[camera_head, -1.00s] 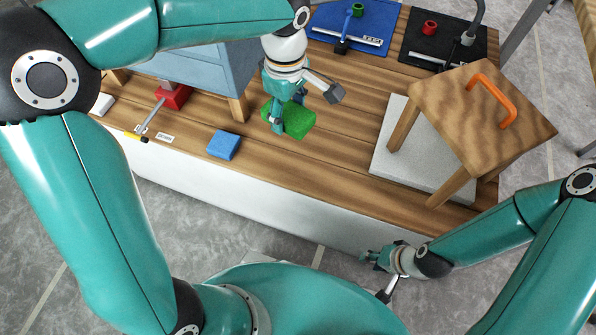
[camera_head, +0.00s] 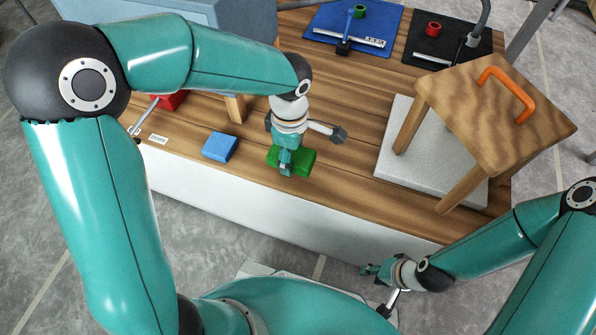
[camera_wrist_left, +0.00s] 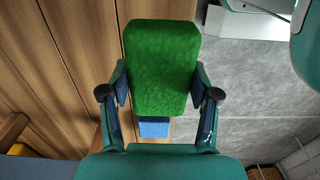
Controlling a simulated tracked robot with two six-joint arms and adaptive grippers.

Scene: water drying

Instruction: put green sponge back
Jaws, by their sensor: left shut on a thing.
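The green sponge (camera_head: 303,160) is held in my left gripper (camera_head: 285,168), over the front part of the wooden table near its front edge. In the left wrist view the green sponge (camera_wrist_left: 160,65) sits between the two fingers of the left gripper (camera_wrist_left: 160,95). Its height above the table is hard to judge. A blue sponge (camera_head: 219,147) lies on the table to the left of it and shows partly behind the green one in the wrist view (camera_wrist_left: 154,129). My right gripper (camera_head: 370,269) hangs off the front of the table, away from the sponges; its finger opening is unclear.
A wooden stool (camera_head: 495,110) with an orange handle stands on a pale slab (camera_head: 398,165) at right. A blue mat (camera_head: 325,22) and a black mat (camera_head: 415,40) lie at the back. A grey-blue box (camera_head: 250,25) stands at back left. The front middle wood is clear.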

